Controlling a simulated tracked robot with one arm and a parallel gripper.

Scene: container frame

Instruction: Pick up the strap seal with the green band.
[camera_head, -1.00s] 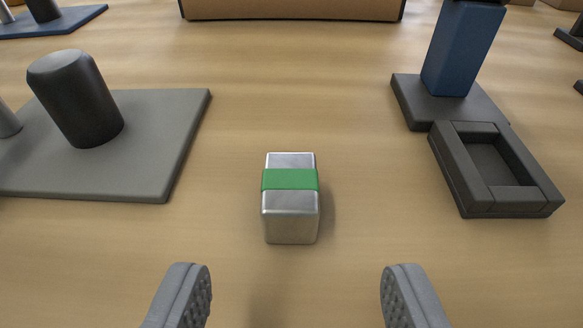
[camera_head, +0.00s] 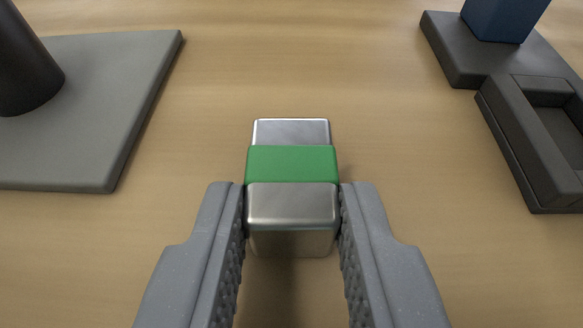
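The strap seal (camera_head: 292,205) is a small silver metal block with a green band (camera_head: 292,164) around its middle. It is in the middle of the view, over the wooden table. My gripper (camera_head: 292,205) has one finger on each side of its near part, and both fingertips appear to touch its sides. The green band lies just beyond the fingertips and is in plain view. The lower side faces are partly hidden by the fingers. I cannot tell whether the block is clear of the table.
A grey plate (camera_head: 90,120) with a dark cylinder (camera_head: 22,65) stands at the left. At the right are a dark base with a blue post (camera_head: 503,15) and a black open-topped tray (camera_head: 515,145). The wooden surface between them is clear.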

